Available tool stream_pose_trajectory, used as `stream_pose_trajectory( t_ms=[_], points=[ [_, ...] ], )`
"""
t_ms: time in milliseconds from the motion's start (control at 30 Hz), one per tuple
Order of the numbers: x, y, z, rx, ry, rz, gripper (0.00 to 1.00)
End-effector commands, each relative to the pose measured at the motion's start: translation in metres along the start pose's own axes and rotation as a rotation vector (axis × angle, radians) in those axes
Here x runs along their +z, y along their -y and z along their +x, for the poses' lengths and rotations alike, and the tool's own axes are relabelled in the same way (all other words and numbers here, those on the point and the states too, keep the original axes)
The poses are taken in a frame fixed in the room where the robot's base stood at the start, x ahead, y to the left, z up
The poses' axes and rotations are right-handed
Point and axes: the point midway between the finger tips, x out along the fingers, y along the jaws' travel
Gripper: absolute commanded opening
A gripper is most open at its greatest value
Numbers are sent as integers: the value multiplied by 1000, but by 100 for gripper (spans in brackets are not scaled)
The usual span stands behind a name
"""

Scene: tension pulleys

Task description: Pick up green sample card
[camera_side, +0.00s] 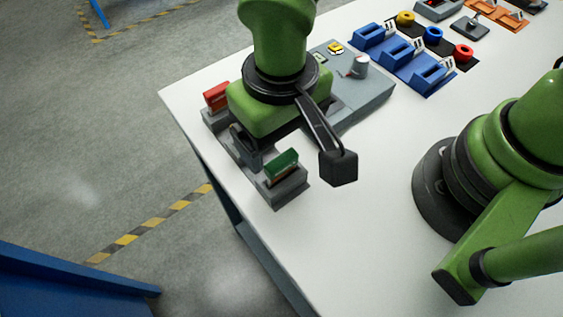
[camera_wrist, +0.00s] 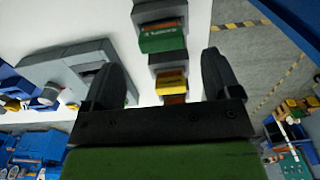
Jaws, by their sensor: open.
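The green sample card (camera_side: 282,163) stands upright in a grey holder (camera_side: 288,190) at the near end of a row, close to the table edge. In the wrist view the green card (camera_wrist: 162,38) lies ahead of and roughly between the fingertips. My gripper (camera_wrist: 158,52) is open, with its two dark fingers spread and nothing between them. In the side view it hangs over the middle of the holder row, behind the green card. Its fingers are mostly hidden there, and it looks apart from the green card.
A red card (camera_side: 217,95) stands in the far holder. A yellow card (camera_wrist: 172,83) shows in the wrist view. A grey device (camera_side: 372,92) with a knob stands beside the row. Blue fixtures (camera_side: 405,60) with coloured rings are farther back. White table is clear right of the green card.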

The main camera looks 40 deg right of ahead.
Motion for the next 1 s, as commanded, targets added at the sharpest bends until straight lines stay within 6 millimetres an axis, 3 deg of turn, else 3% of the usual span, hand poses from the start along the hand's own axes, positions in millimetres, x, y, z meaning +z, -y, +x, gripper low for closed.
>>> stream_pose_trajectory(
  t_ms=[400,667,767,900,1000],
  points=[
    [5,2,51,1,2,1,83],
    [4,3,55,-2,-1,1,83],
    [4,3,54,-2,-1,1,65],
    [4,3,54,-2,-1,1,32],
    [4,3,54,-2,-1,1,30]
  ],
)
